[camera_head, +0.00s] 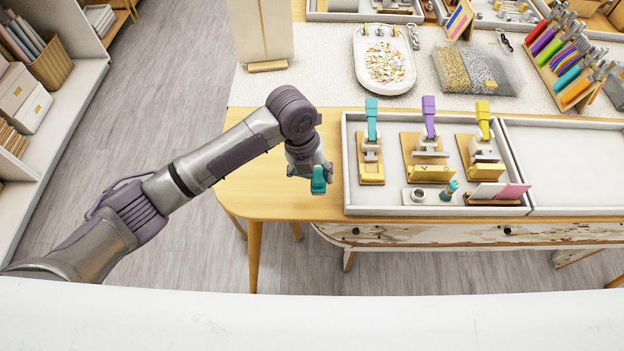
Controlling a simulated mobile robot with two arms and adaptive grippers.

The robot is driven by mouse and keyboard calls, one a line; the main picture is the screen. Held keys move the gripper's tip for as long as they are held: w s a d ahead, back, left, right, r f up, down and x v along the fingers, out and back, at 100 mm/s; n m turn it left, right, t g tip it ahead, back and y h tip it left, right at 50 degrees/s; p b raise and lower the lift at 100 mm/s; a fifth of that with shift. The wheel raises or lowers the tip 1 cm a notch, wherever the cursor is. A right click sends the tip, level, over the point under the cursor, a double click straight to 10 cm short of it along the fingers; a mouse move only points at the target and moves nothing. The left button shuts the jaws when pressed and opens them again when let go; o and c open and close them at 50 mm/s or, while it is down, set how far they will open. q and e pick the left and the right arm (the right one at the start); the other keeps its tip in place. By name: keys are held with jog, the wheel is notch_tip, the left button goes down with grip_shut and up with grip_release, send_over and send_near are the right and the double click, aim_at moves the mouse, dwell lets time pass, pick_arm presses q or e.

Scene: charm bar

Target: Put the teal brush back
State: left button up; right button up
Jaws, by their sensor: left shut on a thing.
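My left gripper (308,168) is over the bare wood left of the white tray (347,196), shut on a small teal piece (319,181). Most of this piece is hidden by the fingers, and I cannot tell whether it is a brush. A small object with a teal upper part and a pale lower end (449,190) leans in the front of the tray, beside a small pale plate with a round dark ring (418,194). My right gripper is out of view.
Presses with teal (371,120), purple (429,117) and yellow (483,120) handles stand in the tray. White and pink cards (510,192) are at its front right. The tray section to the right (567,165) is empty. Bare wood (262,185) lies to the left.

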aim_at(312, 184)
pick_arm(q)
jog(key=shift+w+a+f, duration=0.2)
jog(key=shift+a, duration=0.1)
jog(key=shift+f, duration=0.3)
notch_tip(312, 184, down, 2)
jog(key=shift+f+p, duration=0.2)
jog(key=shift+p, duration=0.3)
jog(key=shift+f, duration=0.55)
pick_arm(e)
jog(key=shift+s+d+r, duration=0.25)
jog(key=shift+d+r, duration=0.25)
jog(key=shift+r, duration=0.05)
pick_arm(q)
jog(key=shift+f, duration=0.1)
jog(key=o, duration=1.4)
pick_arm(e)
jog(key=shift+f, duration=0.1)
